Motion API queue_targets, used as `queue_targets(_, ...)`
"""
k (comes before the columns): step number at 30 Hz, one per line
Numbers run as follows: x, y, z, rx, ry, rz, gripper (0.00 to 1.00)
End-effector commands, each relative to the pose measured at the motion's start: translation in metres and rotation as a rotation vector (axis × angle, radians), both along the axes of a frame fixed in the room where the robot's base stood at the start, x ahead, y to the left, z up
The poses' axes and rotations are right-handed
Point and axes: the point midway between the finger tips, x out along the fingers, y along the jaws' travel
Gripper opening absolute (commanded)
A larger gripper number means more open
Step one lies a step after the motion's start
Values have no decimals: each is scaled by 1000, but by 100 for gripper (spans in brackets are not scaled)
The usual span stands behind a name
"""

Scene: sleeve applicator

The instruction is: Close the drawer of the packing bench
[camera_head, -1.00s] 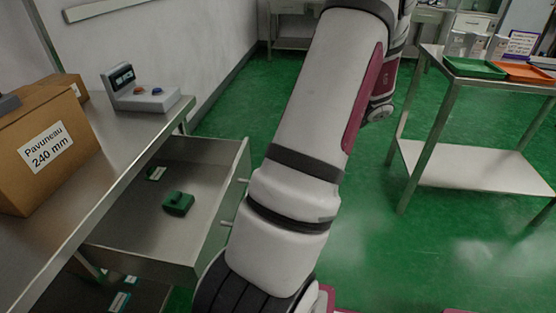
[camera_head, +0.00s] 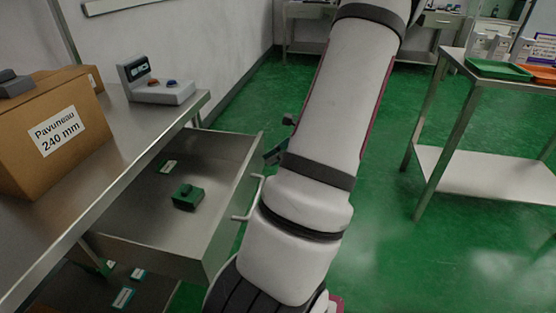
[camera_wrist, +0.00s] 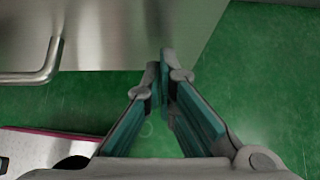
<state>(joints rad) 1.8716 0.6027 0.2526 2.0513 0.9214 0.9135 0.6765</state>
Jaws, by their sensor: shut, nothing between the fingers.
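The drawer (camera_head: 160,235) of the packing bench (camera_head: 150,125) is pulled well out, and its inside shows in the head view. A bar handle (camera_head: 247,202) is on its front face. In the wrist view the steel drawer front (camera_wrist: 125,28) fills the upper left, with the handle (camera_wrist: 40,74) at the left. My gripper (camera_wrist: 165,58) is shut and empty, its fingertips to the right of the handle, over the lower edge of the front. Whether they touch the front I cannot tell. In the head view part of the gripper (camera_head: 278,150) shows just beyond the drawer front's far end.
A green object (camera_head: 187,197) and a small labelled item (camera_head: 168,167) lie in the drawer. A carton (camera_head: 45,135) and a grey control box (camera_head: 160,90) stand on the bench. A steel table with trays (camera_head: 500,68) stands at the right. Green floor lies between.

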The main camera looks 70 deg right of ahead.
Motion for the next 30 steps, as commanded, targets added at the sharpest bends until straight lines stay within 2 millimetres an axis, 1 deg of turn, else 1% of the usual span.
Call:
queue_targets(8,1,0,0,1,0,1,0)
queue_targets(11,6,1,0,0,0,1,0)
queue_targets(14,17,2,0,0,0,5,0)
queue_targets(17,33,4,0,2,0,6,0)
queue_targets(20,56,6,0,0,0,8,0)
queue_targets(30,149,14,0,0,0,8,0)
